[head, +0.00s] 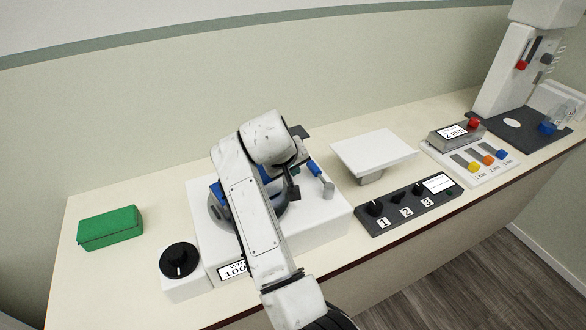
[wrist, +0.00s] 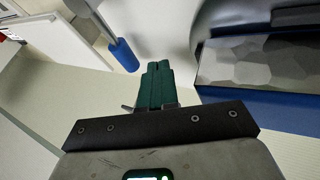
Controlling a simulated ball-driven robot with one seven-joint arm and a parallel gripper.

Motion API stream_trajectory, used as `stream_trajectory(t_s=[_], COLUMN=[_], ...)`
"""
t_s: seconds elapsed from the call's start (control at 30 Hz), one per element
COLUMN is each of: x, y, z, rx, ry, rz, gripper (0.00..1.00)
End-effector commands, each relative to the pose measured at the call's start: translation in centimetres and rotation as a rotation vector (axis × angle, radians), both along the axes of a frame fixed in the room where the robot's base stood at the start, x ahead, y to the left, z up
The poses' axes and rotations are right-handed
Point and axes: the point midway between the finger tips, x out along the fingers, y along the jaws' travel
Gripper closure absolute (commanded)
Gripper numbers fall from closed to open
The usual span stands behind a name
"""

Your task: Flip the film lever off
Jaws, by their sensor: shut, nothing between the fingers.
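A lever with a blue grip (head: 314,170) and a grey rod stands on the right part of a white machine (head: 315,212). No label on it can be read, but it is the lever nearest my gripper. Its blue grip also shows in the wrist view (wrist: 122,55), slanting, left of my fingers. My gripper (wrist: 158,66) is shut and empty, its dark green fingers together, close beside the grip's lower end. Contact cannot be told. In the head view my gripper (head: 294,193) is left of the lever, partly hidden by my arm.
My arm covers much of the machine's round grey and blue part (head: 219,205). A black dial (head: 179,261) and green block (head: 110,228) are at left. A numbered knob panel (head: 407,206), white platform (head: 373,151) and tall device (head: 505,70) stand to the right.

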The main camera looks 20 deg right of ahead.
Motion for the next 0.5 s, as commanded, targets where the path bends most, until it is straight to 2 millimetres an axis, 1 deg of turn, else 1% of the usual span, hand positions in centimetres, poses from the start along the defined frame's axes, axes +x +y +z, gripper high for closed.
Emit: stream_trajectory(t_s=[0.07,0.17,0.5], x=[0.1,-0.4,-2.3], y=[0.0,0.7,3.3], z=[0.5,1.4,6.1], rx=[0.0,0.001,0.0], ry=[0.0,-0.004,-0.004], rz=[-0.002,-0.002,0.0], gripper=[1.0,1.0,1.0])
